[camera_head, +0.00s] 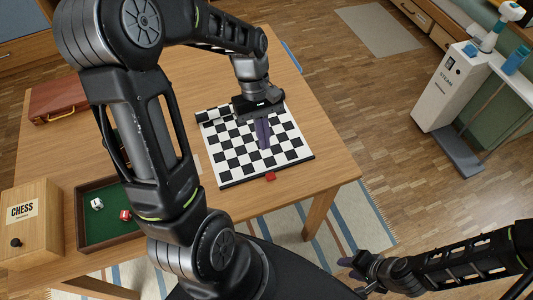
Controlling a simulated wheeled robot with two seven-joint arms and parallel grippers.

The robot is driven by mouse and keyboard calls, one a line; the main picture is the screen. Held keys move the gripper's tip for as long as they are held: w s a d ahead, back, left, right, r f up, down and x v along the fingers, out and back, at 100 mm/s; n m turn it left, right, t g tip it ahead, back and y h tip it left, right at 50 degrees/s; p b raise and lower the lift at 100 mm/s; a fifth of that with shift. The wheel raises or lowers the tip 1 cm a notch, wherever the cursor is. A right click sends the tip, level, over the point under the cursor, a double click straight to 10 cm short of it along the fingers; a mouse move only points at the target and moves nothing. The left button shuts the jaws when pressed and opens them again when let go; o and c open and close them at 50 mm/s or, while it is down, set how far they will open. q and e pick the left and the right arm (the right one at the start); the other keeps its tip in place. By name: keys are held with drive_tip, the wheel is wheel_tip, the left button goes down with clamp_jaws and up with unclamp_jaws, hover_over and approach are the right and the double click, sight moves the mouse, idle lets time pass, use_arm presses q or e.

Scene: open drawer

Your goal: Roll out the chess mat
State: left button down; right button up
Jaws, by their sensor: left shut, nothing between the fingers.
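The black-and-white checkered chess mat (236,153) lies mostly flat on the wooden table. Its far-left edge (207,115) looks raised or still curled, and part of the far side is hidden behind my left arm. My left gripper (263,146) points down over the middle of the mat, shut and empty. I cannot tell whether its fingertips touch the mat. My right gripper (350,268) is low at the right, off the table and away from the mat. Its fingers are too small and dark to judge.
A small red piece (270,176) sits at the mat's near edge. A green-lined dice tray (95,233), a wooden chess box (31,221) and a brown case (58,99) stand on the table's left.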

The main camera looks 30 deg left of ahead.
use_arm(q)
drive_tip(key=shift+a+r, duration=0.15)
drive_tip(key=shift+r, duration=0.45)
drive_tip(key=shift+w, duration=0.1)
drive_tip(key=w+a+b, duration=0.2)
drive_tip(key=a, duration=0.1)
drive_tip(key=w+a+b, duration=0.1)
drive_tip(key=a, duration=0.1)
drive_tip(key=shift+a+f, duration=0.1)
drive_tip(key=shift+f, duration=0.05)
